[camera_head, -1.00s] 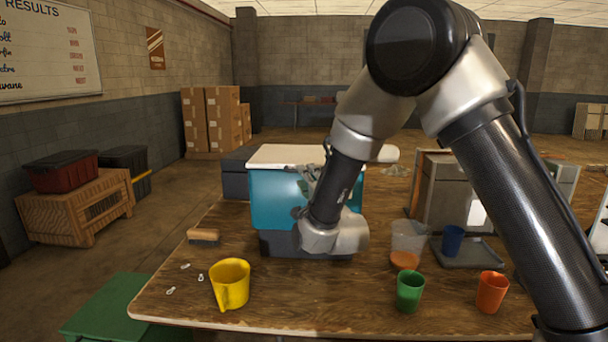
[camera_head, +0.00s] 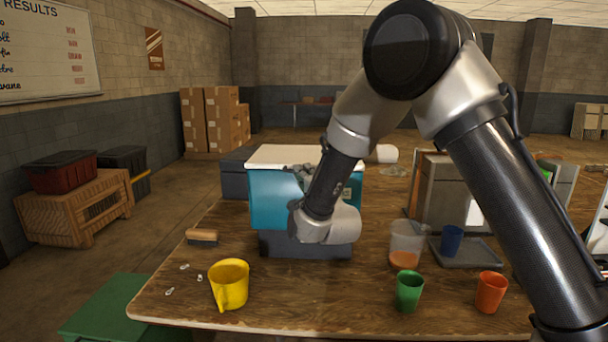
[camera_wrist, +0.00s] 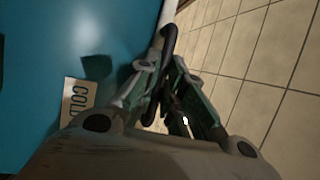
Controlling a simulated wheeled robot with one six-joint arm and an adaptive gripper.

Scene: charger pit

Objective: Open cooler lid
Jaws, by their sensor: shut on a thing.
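The teal cooler (camera_head: 268,205) with a dark base stands on the wooden table. Its white lid (camera_head: 270,156) lies flat on top in the head view. My gripper (camera_head: 302,172) is at the upper front of the cooler, just below the lid's edge. In the wrist view, my gripper (camera_wrist: 163,62) has its fingers closed around a dark curved handle (camera_wrist: 171,38) by the white lid edge (camera_wrist: 168,12). The teal front (camera_wrist: 95,35) with a COLD label (camera_wrist: 77,101) fills the left side. My wrist hides part of the cooler front in the head view.
A yellow mug (camera_head: 230,284) and a brush (camera_head: 202,236) are at the table's left. A clear pitcher (camera_head: 405,243), green cup (camera_head: 409,291), orange cup (camera_head: 490,292) and a tray (camera_head: 470,252) with a blue cup (camera_head: 452,239) are at the right. The front middle is clear.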

